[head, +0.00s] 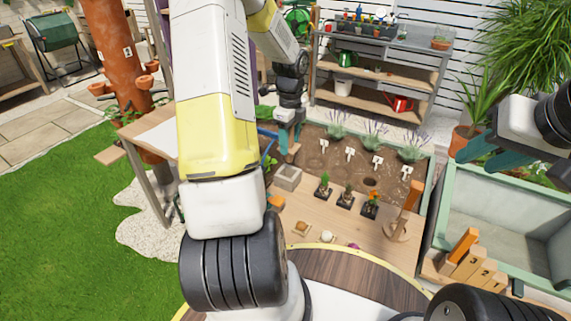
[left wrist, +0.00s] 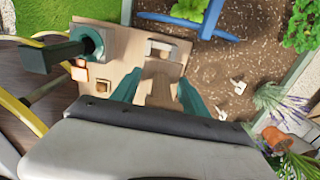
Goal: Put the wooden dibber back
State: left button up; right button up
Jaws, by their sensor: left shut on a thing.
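My left gripper (head: 287,132) is at the end of the white and yellow arm, above the left end of the potting table. In the left wrist view its two teal fingers (left wrist: 157,92) stand on either side of a brown wooden piece (left wrist: 158,86), which I take to be the wooden dibber. It is shut on this piece; a bit of brown wood (head: 283,143) shows at it in the head view. The lower end of the dibber is hard to make out. My right gripper (head: 490,155) is at the right, its teal fingers apart and empty.
A numbered wooden rack (head: 474,268) stands at the right. A soil bed (head: 340,165) with white labels lies behind.

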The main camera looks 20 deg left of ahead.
pick_arm(q)
notch_tip(320, 180, down, 6)
jog(key=shift+s+a+r, duration=0.15)
jog(key=shift+r, duration=0.05)
jog(key=shift+f, duration=2.1)
jog(key=shift+f, duration=0.15)
jog(key=o, duration=1.2)
jog(key=shift+o, duration=0.2)
